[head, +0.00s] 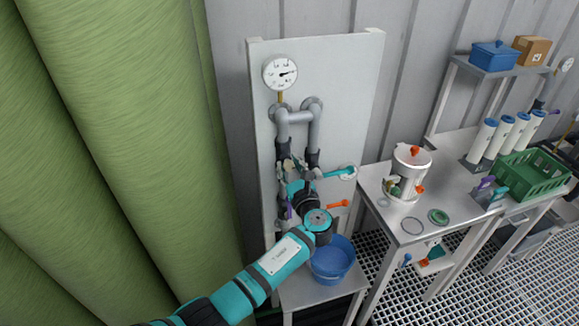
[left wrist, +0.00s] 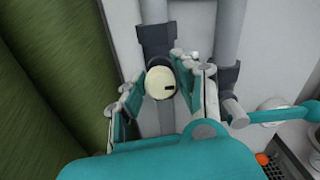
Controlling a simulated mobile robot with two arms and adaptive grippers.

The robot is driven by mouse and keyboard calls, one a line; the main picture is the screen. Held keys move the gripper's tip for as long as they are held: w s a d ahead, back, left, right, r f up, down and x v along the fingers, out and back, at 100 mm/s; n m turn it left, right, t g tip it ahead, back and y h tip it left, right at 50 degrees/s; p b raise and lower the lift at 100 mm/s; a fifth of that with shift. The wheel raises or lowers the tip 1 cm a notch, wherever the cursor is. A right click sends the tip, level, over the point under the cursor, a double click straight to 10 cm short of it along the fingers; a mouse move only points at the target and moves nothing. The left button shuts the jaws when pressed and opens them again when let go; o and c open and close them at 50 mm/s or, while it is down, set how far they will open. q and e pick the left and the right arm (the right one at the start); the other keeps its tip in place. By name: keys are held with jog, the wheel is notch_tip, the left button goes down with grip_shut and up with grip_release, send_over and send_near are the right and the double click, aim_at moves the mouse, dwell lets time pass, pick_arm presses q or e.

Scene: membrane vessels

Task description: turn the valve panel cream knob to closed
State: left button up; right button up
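The cream knob (left wrist: 158,82) is a round pale disc with a short dark mark on its right side, on a grey pipe fitting. In the left wrist view it lies between the two fingers of my left gripper (left wrist: 160,88). The fingers are spread on either side of it, with narrow gaps; firm contact is not visible. In the head view my left gripper (head: 296,172) is at the left pipe of the pale valve panel (head: 345,90), and it largely hides the knob there. My right gripper is not in view.
A teal lever (head: 340,172) and an orange lever (head: 338,204) are right of my gripper. A round gauge (head: 281,72) is above. A blue bucket (head: 333,262) stands below my wrist. A steel table (head: 450,195) with a white vessel (head: 408,172) is at right; green curtain hangs left.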

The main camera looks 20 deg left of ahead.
pick_arm(q)
jog(key=o, duration=0.3)
jog(key=v, duration=1.2)
